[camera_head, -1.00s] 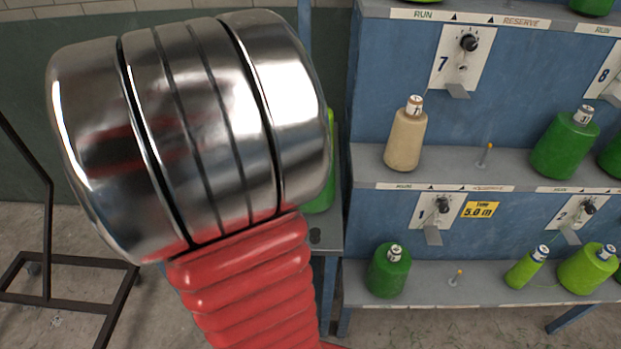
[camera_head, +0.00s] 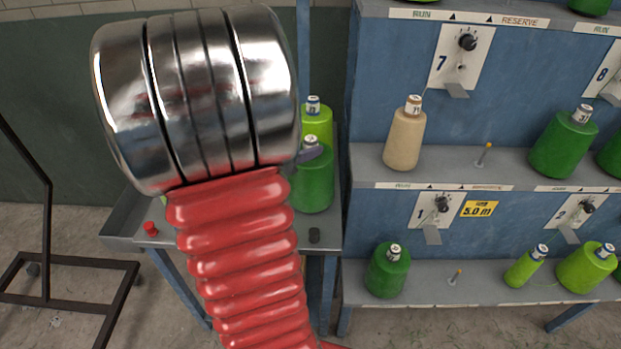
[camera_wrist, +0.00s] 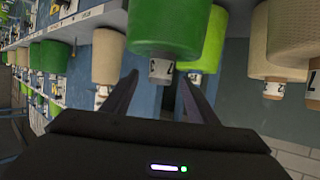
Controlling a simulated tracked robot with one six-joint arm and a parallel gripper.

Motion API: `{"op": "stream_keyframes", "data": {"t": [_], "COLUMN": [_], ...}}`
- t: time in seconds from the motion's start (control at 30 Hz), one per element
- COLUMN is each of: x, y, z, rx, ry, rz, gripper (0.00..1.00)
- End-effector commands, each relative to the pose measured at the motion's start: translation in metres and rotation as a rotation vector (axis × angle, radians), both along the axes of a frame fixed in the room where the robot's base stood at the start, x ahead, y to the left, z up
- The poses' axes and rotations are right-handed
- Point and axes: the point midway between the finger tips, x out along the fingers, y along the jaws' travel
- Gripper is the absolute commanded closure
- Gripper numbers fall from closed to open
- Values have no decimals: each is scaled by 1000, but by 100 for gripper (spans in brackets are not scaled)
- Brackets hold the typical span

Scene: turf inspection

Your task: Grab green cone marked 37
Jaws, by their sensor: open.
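A dark green cone (camera_head: 314,188) with a white-labelled tip stands on a side table, just right of my arm in the head view. A lime-green cone (camera_head: 317,122) stands behind it. My gripper (camera_wrist: 160,80) is open, with its two fingers apart in the wrist view. The dark green cone (camera_wrist: 164,28) appears upside down there, its labelled tip between or just beyond the fingers; contact cannot be told. The lime cone (camera_wrist: 208,42) shows beside it. In the head view my arm hides most of the gripper. I cannot read 37 on any label.
A blue rack (camera_head: 470,150) at right holds a beige cone (camera_head: 405,135) and several green cones on its shelves. The side table (camera_head: 225,240) bears a red button (camera_head: 150,229). A dark metal frame (camera_head: 50,300) stands on the floor at left. More beige cones (camera_wrist: 285,40) show at right in the wrist view.

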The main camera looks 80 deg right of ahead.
Motion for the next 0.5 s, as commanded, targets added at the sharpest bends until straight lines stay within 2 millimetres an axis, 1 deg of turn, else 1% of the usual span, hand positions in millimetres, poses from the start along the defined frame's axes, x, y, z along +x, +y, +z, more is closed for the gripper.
{"op": "stream_keyframes", "data": {"t": [0.3, 0.5], "x": [-14, -15], "y": [-33, -39], "z": [-15, -17], "rx": [2, 1], "ry": [2, 0], "rz": [-2, 0], "gripper": [46, 46]}}
